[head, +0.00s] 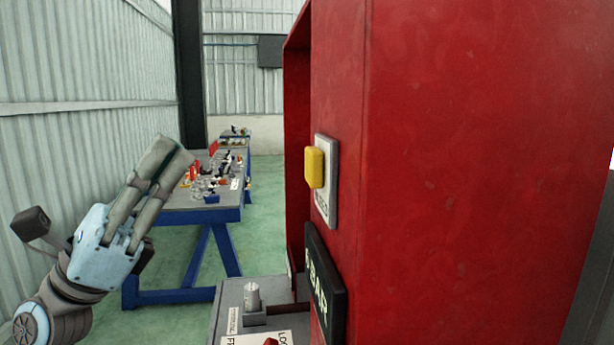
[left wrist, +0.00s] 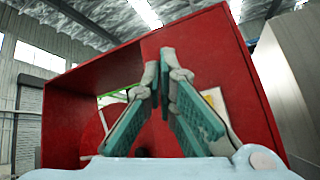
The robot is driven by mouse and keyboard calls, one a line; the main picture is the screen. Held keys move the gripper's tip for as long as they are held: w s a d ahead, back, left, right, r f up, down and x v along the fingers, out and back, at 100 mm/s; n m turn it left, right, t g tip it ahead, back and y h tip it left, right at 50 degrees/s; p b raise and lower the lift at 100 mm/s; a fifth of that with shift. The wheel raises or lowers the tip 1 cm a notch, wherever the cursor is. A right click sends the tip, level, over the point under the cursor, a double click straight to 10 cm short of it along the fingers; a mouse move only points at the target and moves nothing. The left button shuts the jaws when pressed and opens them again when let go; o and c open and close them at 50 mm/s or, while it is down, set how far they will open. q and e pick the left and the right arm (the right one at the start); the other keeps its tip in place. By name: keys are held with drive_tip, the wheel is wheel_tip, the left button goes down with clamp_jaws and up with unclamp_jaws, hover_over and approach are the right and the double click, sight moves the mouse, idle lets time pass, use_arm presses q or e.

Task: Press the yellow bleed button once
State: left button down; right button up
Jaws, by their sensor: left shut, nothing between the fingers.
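The yellow bleed button (head: 314,167) sticks out from a pale plate (head: 331,185) on the side of a red metal chassis part (head: 470,150). My left gripper (head: 178,150) is shut and empty, raised to the left of the button and clearly apart from it in the head view. In the left wrist view the gripper (left wrist: 160,68) shows its fingers meeting at the tips in front of the red part (left wrist: 200,45). A corner of a pale plate (left wrist: 214,98) shows behind a finger there; the button itself is not clear. My right gripper is out of view.
Below the button is a black sign (head: 325,285). A grey box (head: 240,305) with a metal knob (head: 252,297) and a red knob stands at the bottom. A blue-legged workbench (head: 205,215) with small parts stands behind. Between gripper and button is open air.

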sight(314, 167)
use_arm(q)
drive_tip(key=m+g, duration=0.1)
drive_tip(key=s+d+m+g, duration=0.1)
drive_tip(key=m, duration=0.1)
drive_tip(key=d+f+m+g, duration=0.1)
drive_tip(key=m, duration=0.1)
drive_tip(key=shift+s+d, duration=0.2)
drive_tip(key=shift+s, duration=0.1)
drive_tip(key=shift+r, duration=0.1)
drive_tip(key=w+d+p, duration=0.2)
drive_tip(key=d+p, duration=0.4)
drive_tip(key=d, duration=0.2)
drive_tip(key=shift+d, duration=0.25)
drive_tip(key=shift+w, duration=0.1)
